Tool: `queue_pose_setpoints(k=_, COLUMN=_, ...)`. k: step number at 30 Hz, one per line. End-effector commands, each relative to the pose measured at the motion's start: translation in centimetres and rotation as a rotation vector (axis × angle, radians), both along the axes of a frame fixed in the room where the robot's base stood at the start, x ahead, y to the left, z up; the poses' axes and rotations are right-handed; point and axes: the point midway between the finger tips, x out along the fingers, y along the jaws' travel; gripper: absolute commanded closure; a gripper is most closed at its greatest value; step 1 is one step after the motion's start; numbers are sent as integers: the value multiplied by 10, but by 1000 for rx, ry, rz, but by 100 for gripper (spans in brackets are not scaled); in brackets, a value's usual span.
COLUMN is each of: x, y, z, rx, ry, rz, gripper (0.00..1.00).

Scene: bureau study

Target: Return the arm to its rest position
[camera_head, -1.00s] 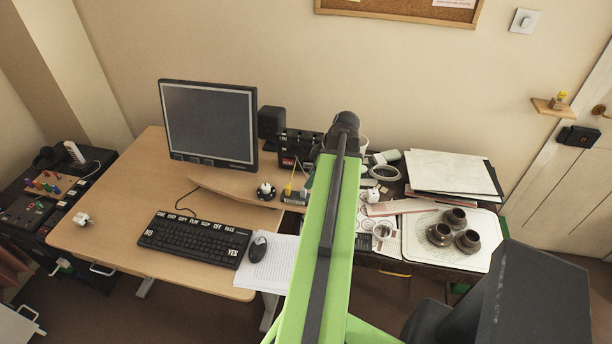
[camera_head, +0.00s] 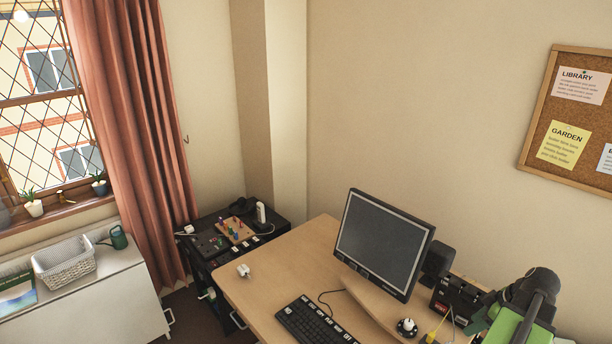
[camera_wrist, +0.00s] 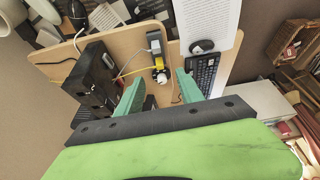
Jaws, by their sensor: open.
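My gripper (camera_wrist: 159,88) shows in the wrist view with its two teal fingers spread apart and nothing between them. It is above the wooden desk (camera_wrist: 120,45), and a small white plug with a yellow cable (camera_wrist: 160,74) lies below, beyond the fingertips. In the head view my green arm with its dark joint is at the lower right corner, in front of the desk's right end. The gripper's fingertips are not clear in that view.
On the desk stand a monitor (camera_head: 384,243), a keyboard (camera_head: 312,322), a dark speaker (camera_head: 437,260) and a black box (camera_head: 458,297). A dark side unit (camera_head: 215,245) is left of the desk. A white cabinet (camera_head: 95,300) with a wicker basket (camera_head: 65,262) stands under the window.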

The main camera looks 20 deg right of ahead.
Motion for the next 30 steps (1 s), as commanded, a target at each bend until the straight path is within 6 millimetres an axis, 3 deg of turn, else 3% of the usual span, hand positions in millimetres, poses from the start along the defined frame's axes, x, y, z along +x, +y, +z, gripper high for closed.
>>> queue_pose_setpoints(k=2, x=43, y=25, z=-5, rx=0, ry=-1, rz=87, gripper=55)
queue_pose_setpoints(k=5, x=111, y=77, z=-12, rx=0, ry=0, rz=237, gripper=55)
queue_pose_setpoints(k=9, x=192, y=172, z=-23, rx=-13, ry=20, rz=463, gripper=55)
queue_pose_setpoints(k=13, x=243, y=270, z=-34, rx=-23, ry=67, rz=615, gripper=55)
queue_pose_setpoints(k=18, x=273, y=390, z=-47, rx=-39, ry=159, rz=671, gripper=55)
queue_pose_setpoints(k=21, x=277, y=443, z=-53, rx=-55, ry=211, rz=646, gripper=55)
queue_pose_setpoints(k=27, x=270, y=522, z=-63, rx=-95, ry=305, rz=470, gripper=55)
queue_pose_setpoints(k=30, x=266, y=530, z=-65, rx=-108, ry=340, rz=295, gripper=55)
